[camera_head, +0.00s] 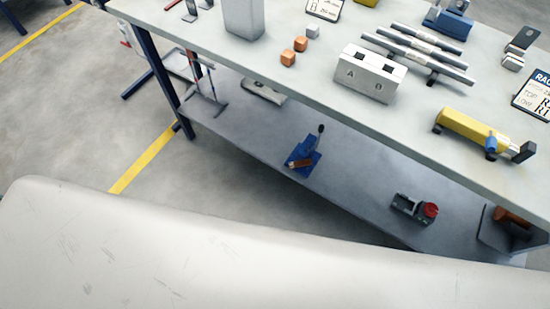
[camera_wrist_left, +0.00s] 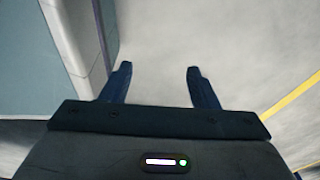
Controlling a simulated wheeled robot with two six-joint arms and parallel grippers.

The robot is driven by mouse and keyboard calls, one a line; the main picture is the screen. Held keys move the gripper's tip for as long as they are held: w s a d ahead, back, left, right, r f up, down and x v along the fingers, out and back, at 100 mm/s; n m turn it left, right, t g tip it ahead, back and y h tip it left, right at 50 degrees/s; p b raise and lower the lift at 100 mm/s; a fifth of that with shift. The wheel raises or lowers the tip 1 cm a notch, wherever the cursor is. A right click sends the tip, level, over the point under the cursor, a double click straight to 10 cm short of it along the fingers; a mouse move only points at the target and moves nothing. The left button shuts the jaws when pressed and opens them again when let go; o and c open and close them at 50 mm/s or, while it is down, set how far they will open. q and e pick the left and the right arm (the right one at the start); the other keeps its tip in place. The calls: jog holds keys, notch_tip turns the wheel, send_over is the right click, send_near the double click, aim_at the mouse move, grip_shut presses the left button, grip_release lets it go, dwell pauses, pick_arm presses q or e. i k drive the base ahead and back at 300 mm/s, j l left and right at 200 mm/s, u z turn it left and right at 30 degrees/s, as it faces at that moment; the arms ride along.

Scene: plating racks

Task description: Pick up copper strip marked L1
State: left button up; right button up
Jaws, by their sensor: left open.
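My left gripper (camera_wrist_left: 158,85) is open and empty in the left wrist view, with bare floor between and beyond its two fingers. I see no strip marked L1 that I can read in either view. In the head view, small copper-coloured blocks (camera_head: 289,57) sit on the workbench top (camera_head: 225,62). A copper-brown piece (camera_head: 300,163) lies at a blue fixture (camera_head: 305,155) on the lower shelf; I cannot tell whether it is a strip. Neither gripper shows in the head view.
On the bench stand a white block marked A and B (camera_head: 370,72), metal bars (camera_head: 420,50) and a yellow cylinder (camera_head: 468,130). A device with a red knob (camera_head: 412,208) is on the lower shelf (camera_head: 350,185). A large pale surface (camera_head: 200,250) fills the foreground.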

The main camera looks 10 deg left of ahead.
aim_at(306, 163)
jog(key=k+j+z, duration=0.1)
jog(key=z, duration=0.3)
jog(key=k+z, duration=0.5)
jog(key=z, duration=0.25)
